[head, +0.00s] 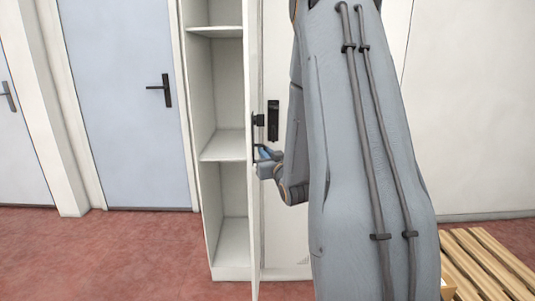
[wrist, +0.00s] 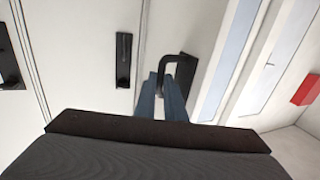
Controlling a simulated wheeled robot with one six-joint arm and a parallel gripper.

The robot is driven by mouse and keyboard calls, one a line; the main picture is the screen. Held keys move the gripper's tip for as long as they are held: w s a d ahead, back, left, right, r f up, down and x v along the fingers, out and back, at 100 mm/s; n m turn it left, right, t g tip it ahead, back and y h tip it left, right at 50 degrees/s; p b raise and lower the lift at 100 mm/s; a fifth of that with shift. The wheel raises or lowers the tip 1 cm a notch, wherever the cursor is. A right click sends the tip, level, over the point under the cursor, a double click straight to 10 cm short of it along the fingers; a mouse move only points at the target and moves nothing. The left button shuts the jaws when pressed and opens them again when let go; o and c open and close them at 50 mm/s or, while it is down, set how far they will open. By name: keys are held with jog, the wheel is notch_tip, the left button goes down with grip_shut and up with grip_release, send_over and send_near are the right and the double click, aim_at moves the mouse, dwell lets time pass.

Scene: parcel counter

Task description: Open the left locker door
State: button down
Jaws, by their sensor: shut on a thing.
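The left locker door (head: 252,220) stands open and shows nearly edge-on in the head view. The locker interior (head: 223,90), with its shelves, is exposed to its left. My gripper (head: 262,154) is at the door's edge, partly hidden by my arm. In the wrist view my blue fingers (wrist: 165,92) are shut on the dark bar handle (wrist: 174,58) of the door. The exact contact is partly hidden behind the fingers.
A closed locker door with a black handle (head: 273,120) is just right of the open door. A blue room door (head: 125,100) is to the left. A wooden pallet (head: 480,265) lies at lower right. Red floor (head: 110,250) at left is clear.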

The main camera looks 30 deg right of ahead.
jog(key=shift+d+r, duration=0.1)
jog(key=shift+r, duration=0.05)
jog(key=c, duration=1.8)
grip_release()
jog(key=shift+c, duration=0.2)
jog(key=v, duration=0.7)
jog(key=shift+s+b, duration=0.35)
jog(key=shift+a, duration=0.2)
